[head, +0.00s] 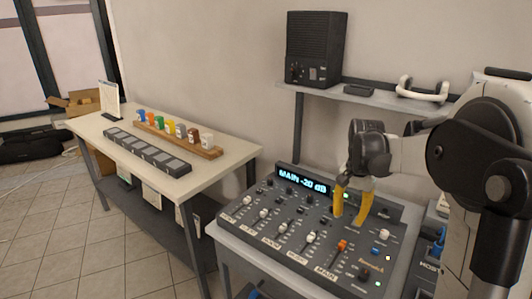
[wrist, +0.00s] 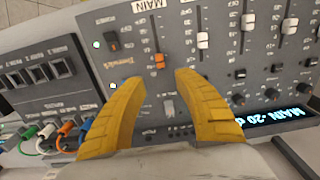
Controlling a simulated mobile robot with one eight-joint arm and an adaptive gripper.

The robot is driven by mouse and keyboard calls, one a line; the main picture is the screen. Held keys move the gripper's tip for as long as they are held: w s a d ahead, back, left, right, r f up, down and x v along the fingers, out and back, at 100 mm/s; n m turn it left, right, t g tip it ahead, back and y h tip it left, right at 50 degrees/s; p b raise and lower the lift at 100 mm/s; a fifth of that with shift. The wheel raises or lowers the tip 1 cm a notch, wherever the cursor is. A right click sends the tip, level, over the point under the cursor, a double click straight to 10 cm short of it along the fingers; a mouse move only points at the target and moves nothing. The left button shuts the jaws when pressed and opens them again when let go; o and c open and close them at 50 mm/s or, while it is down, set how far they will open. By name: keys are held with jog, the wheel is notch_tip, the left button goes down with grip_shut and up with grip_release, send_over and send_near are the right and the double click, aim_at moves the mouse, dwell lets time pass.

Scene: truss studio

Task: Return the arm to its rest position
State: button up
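My gripper (head: 352,204) has yellow fingers that point down over the right part of the grey mixing console (head: 290,258). The fingers are spread apart with nothing between them. In the wrist view my gripper (wrist: 161,92) shows open above the console face, near the orange MAIN fader (wrist: 159,61). I cannot tell whether a fingertip touches the console. My arm comes in from the right side of the head view. The console display (head: 303,181) reads "MAIN -20 dB".
A shelf (head: 375,98) behind the console bears a black speaker (head: 315,48) and a white handle-shaped object (head: 421,90). A table (head: 215,176) at left holds a wooden rack (head: 178,139) of coloured items. Cables (wrist: 45,138) plug in beside the console. Tiled floor lies at the left.

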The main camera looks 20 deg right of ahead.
jog(key=s+a+r+n+t, duration=0.5)
jog(key=s+a, duration=0.3)
jog(key=a, duration=0.4)
jog(key=s+a+n+t, duration=0.2)
jog(key=s+a+n, duration=0.3)
jog(key=s+a, duration=0.3)
jog(key=shift+a+f, duration=0.15)
jog(key=shift+f, duration=0.05)
dwell(1.0)
